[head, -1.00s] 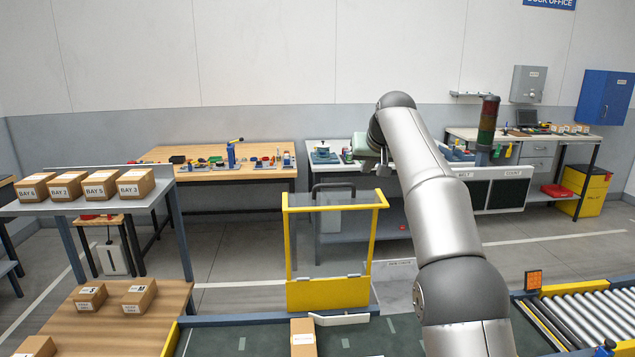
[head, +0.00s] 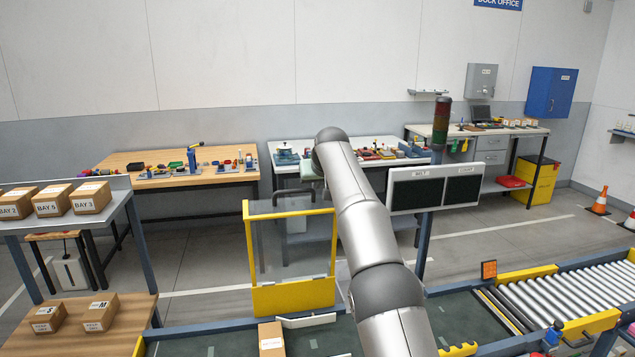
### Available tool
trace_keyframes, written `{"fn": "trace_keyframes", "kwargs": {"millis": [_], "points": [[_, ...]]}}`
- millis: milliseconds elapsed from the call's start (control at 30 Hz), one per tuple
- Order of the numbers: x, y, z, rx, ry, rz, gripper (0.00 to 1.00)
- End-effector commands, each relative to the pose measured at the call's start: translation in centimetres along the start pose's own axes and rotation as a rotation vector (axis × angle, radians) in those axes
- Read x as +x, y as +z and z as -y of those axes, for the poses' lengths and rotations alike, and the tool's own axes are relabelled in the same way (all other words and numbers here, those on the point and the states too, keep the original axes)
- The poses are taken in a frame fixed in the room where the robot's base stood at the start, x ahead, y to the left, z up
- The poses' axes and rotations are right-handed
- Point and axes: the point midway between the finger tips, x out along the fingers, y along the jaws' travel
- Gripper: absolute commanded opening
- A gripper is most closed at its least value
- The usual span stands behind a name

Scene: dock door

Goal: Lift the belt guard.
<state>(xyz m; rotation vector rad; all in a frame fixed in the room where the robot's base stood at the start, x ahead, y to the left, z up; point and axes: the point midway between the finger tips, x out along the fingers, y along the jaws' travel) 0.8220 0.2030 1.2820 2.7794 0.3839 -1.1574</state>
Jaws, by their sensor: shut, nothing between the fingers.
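The belt guard (head: 292,298) is a yellow frame with a clear panel and a solid yellow lower plate. It stands upright at the far edge of the dark green belt (head: 230,337), left of my arm. My gripper (head: 309,172) shows only as a small pale part under the wrist, above and beyond the guard's top right corner in the picture. It appears apart from the guard, though the depth is hard to judge. Its fingers are mostly hidden behind my arm, and nothing is seen held.
A carton (head: 271,338) sits on the belt just before the guard. A roller conveyor (head: 560,294) lies at right. A dark two-panel display (head: 437,189) stands right of my arm. Shelves with cartons (head: 88,197) are at left. Workbenches (head: 175,176) line the back wall.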

Motion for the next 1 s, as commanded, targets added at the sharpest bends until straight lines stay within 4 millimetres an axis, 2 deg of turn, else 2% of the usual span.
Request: {"fn": "trace_keyframes", "kwargs": {"millis": [100,333,833,1000], "points": [[-0.2,1.2,0.0,0.000,-0.001,0.000,0.00],[-1.4,2.1,0.1,0.000,-0.001,0.001,0.00],[-1.7,2.4,0.1,0.000,-0.002,0.000,0.00],[-1.7,3.5,1.8,-0.015,-0.017,-0.024,0.00]]}}
